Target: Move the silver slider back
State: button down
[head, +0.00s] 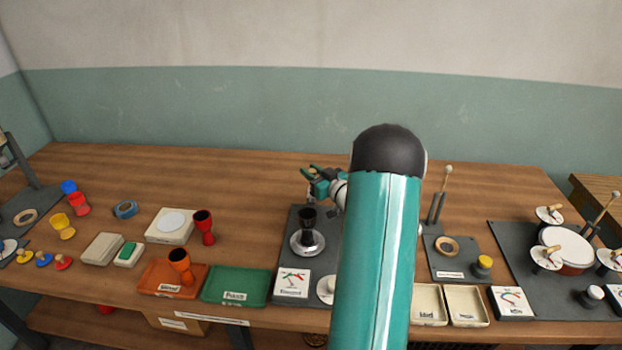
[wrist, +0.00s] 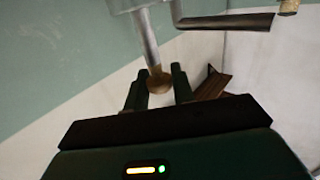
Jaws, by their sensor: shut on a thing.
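In the wrist view, a silver rod (wrist: 148,40) with a brass-coloured rounded end (wrist: 158,80) comes down between my two dark fingers; it appears to be the silver slider. My gripper (wrist: 159,88) is shut on that rounded end. In the head view my gripper (head: 314,180) is at the back of a dark grey board (head: 290,230), just behind and above a black goblet drum (head: 307,217). The drum stands upright on a round silver plate (head: 307,242). My teal arm hides the right part of this board, and the slider cannot be made out there.
A dial card (head: 292,283) lies at the board's front. An orange tray (head: 172,279) holding an orange goblet and a green tray (head: 236,287) are to the left. A red-and-black goblet (head: 203,227) stands nearby. Upright mallets (head: 437,195) stand right of my arm. The table's back is clear.

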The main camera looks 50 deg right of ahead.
jog(key=shift+w+d+r, duration=0.1)
jog(key=shift+w+d, duration=0.15)
jog(key=shift+d, duration=0.2)
jog(key=c, duration=1.3)
grip_release()
jog(key=shift+w+d, duration=0.15)
jog(key=shift+o, duration=0.2)
jog(key=s+a, duration=0.1)
jog(key=s, duration=1.3)
jog(key=shift+a, duration=0.4)
